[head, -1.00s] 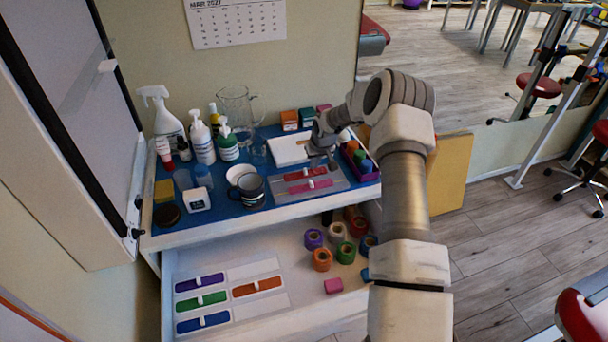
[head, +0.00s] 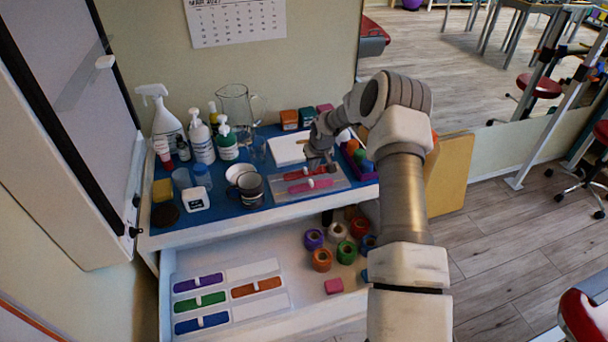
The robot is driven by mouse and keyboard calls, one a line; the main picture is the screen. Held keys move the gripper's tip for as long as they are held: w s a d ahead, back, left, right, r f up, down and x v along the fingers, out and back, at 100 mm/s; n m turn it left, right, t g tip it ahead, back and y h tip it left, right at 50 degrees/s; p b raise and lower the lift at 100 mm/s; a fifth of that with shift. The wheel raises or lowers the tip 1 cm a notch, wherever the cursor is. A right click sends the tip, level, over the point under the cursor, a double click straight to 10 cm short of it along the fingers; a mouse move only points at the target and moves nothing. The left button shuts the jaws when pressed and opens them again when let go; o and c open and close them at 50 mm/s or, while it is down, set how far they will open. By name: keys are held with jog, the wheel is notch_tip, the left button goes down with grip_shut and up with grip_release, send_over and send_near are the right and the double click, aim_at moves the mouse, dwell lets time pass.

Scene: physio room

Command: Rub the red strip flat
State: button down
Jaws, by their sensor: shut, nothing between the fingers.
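The red strip (head: 295,175) lies on a pale grey sheet (head: 342,183) on the blue top of the cabinet. A small white piece shows at its middle. A pink strip (head: 312,186) with a similar white piece lies just in front of it on the same sheet. My gripper (head: 321,169) is shut and empty, pointing down at the right part of the red strip. It hides some of that end. I cannot tell whether the fingertips touch the strip.
Mugs (head: 250,188), bottles (head: 201,143) and a glass jug (head: 236,105) stand left of the sheet. A purple box (head: 366,172) is close on the right. The open drawer below holds several coloured strips and rolls (head: 322,259).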

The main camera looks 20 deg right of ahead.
aim_at(323, 167)
jog(key=shift+a, duration=0.25)
jog(key=shift+d, duration=0.1)
jog(key=shift+d+b, duration=0.3)
jog(key=shift+d, duration=0.35)
jog(key=shift+d+f, duration=0.1)
jog(key=shift+d, duration=0.65)
jog(key=shift+d, duration=0.1)
jog(key=shift+d+b, duration=0.35)
jog(key=shift+d, duration=0.25)
jog(key=shift+d, duration=0.1)
